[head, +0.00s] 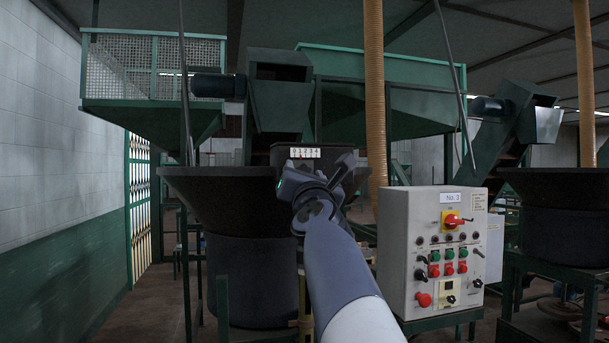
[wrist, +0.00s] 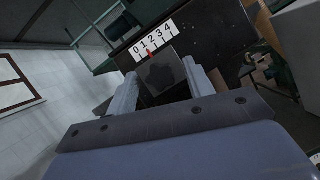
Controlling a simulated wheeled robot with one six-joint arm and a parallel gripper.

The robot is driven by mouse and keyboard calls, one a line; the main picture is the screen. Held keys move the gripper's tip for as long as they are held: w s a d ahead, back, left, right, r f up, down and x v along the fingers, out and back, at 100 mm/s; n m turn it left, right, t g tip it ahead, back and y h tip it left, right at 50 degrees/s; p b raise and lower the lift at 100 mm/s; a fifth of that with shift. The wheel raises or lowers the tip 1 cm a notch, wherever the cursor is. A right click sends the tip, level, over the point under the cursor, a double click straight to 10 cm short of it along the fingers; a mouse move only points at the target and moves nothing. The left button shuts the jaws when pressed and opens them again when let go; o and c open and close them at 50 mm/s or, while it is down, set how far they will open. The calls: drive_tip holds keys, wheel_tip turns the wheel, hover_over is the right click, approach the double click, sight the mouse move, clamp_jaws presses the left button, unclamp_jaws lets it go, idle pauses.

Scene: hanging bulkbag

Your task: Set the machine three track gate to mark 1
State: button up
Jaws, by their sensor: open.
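The white scale plate with digits 0 to 4 (head: 305,153) sits on the dark machine front above the hopper. It also shows, tilted, in the wrist view (wrist: 154,40), with a small red pointer (wrist: 151,54) below the digits, seemingly near the tick of 1; the exact reading is hard to tell. My gripper (head: 334,168) is just below and right of the plate. In the wrist view my gripper (wrist: 160,72) is open, with one finger on each side of a dark block (wrist: 163,80), perhaps the gate's handle. Whether the fingers touch it I cannot tell.
The grey control box marked No. 3 (head: 433,250), with knobs and buttons, stands right of my arm. A dark round hopper (head: 225,185) is at the left, below the plate. A tan hose (head: 375,100) hangs close to the right of my gripper. A white wall (head: 45,130) is far left.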

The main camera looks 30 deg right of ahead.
drive_tip(key=b+v, duration=0.2)
drive_tip(key=v, duration=0.8)
drive_tip(key=shift+s+a, duration=0.2)
drive_tip(key=shift+s, duration=0.1)
drive_tip(key=shift+w+f, duration=0.1)
drive_tip(key=shift+f, duration=0.05)
drive_tip(key=p+x, duration=0.3)
drive_tip(key=x, duration=0.8)
drive_tip(key=shift+d, duration=0.25)
